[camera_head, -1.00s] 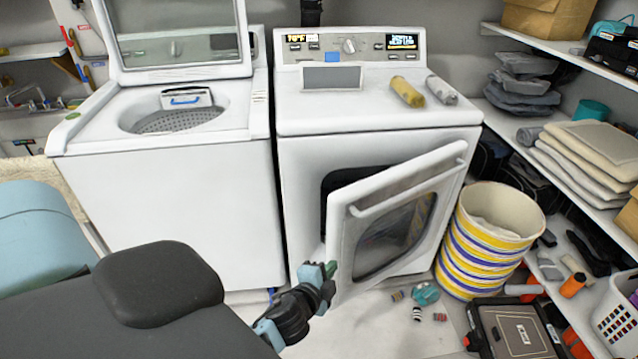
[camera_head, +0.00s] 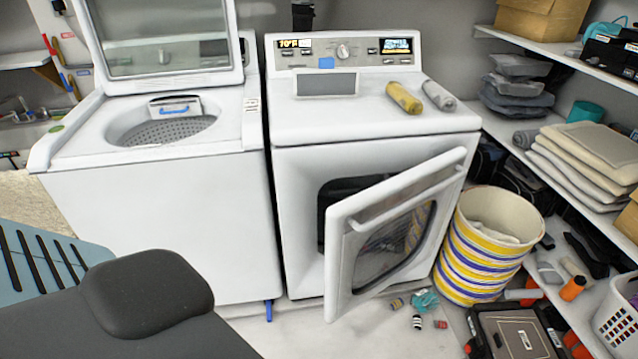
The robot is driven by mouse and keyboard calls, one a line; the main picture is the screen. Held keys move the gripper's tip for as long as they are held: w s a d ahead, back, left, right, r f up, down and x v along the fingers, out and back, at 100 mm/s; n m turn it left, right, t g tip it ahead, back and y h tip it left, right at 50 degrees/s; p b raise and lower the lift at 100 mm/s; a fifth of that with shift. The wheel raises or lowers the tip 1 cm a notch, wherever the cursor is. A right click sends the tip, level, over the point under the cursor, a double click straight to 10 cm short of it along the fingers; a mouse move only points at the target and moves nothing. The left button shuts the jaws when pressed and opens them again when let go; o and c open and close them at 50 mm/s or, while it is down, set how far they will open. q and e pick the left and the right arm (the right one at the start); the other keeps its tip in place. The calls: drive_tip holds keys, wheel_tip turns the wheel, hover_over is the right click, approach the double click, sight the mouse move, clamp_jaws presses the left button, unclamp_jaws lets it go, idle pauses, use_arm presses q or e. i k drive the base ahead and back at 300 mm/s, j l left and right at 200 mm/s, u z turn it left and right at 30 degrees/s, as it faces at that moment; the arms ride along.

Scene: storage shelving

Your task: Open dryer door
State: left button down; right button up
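The white dryer (camera_head: 300,215) stands in the middle of the head view. Its door (camera_head: 352,240) is hinged on the right and stands ajar, with its left edge swung out toward me. A dark opening (camera_head: 335,195) shows behind the door's left edge, and a long handle bar (camera_head: 405,195) runs along its upper part. Neither of my grippers shows in the current head view. My dark arm link fills the lower left and nothing of mine is seen touching the door.
A top-loading washer (camera_head: 160,210) with its lid raised stands left of the dryer. A striped basket (camera_head: 468,265) stands close to the door's right side. Small items (camera_head: 420,305) lie on the floor below the door. Shelves with folded cloths (camera_head: 585,165) line the right.

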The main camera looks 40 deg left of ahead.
sight(376, 237)
drive_tip(key=i+j, duration=0.1)
drive_tip(key=j, duration=0.35)
drive_tip(key=i+j, duration=0.1)
drive_tip(key=j, duration=0.35)
drive_tip(key=i+j, duration=0.1)
drive_tip(key=j, duration=0.35)
drive_tip(key=j+z, duration=0.1)
drive_tip(key=j, duration=0.3)
drive_tip(key=i, duration=0.05)
